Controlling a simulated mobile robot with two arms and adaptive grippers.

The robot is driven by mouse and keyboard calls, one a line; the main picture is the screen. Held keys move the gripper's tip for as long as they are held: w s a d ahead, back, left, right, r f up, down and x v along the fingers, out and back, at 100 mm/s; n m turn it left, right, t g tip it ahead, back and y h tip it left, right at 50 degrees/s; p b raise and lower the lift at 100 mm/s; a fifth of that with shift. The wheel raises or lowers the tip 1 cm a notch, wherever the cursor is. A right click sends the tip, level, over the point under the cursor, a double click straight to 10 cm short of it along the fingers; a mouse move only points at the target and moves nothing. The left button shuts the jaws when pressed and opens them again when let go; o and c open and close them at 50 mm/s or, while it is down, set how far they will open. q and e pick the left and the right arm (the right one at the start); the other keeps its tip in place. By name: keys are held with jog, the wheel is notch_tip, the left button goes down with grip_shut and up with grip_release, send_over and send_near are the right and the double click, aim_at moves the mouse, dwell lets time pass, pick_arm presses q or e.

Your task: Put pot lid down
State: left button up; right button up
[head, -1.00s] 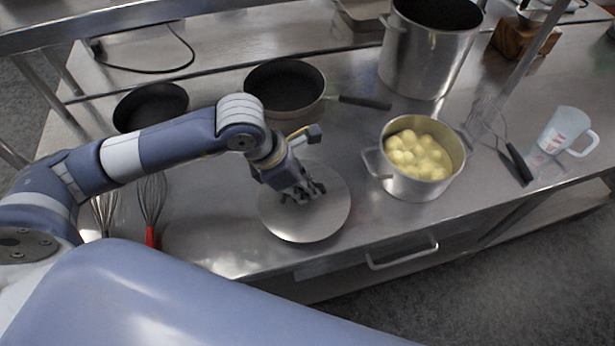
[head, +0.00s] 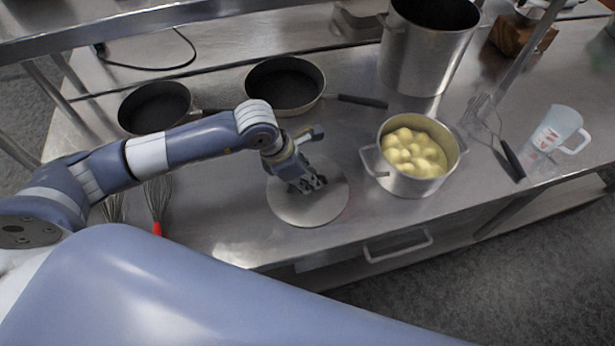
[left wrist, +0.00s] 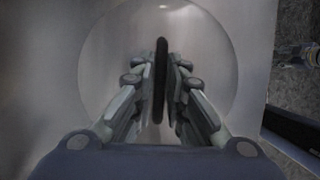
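The pot lid (head: 322,212) is a round, flat steel disc over the counter, left of the pot. My left gripper (head: 308,186) is above its middle. In the left wrist view the gripper (left wrist: 160,92) has its fingers close on both sides of the lid's dark upright handle (left wrist: 161,52), shut on it. The lid (left wrist: 215,50) lies level below the fingers. I cannot tell whether its underside touches the counter. The steel pot (head: 402,186) stands uncovered with yellow potato-like pieces (head: 415,150) inside. My right gripper is not in view.
Two dark pans (head: 285,88) (head: 155,108) lie behind my left arm. A tall stockpot (head: 425,58) stands behind the pot. Whisks (head: 158,200) lie at the left. A masher-like tool (head: 510,158) and a measuring jug (head: 556,130) are at the right. The counter's front edge is close to the lid.

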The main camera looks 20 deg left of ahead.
pick_arm(q)
jog(key=shift+o, duration=0.5)
jog(key=shift+r, duration=0.15)
jog(key=shift+a+r, duration=0.2)
jog(key=shift+r, duration=0.15)
jog(key=b+v, duration=0.3)
jog(key=v, duration=0.8)
jog(key=shift+s+b, duration=0.25)
jog(key=shift+b, duration=0.15)
jog(key=shift+r, duration=0.15)
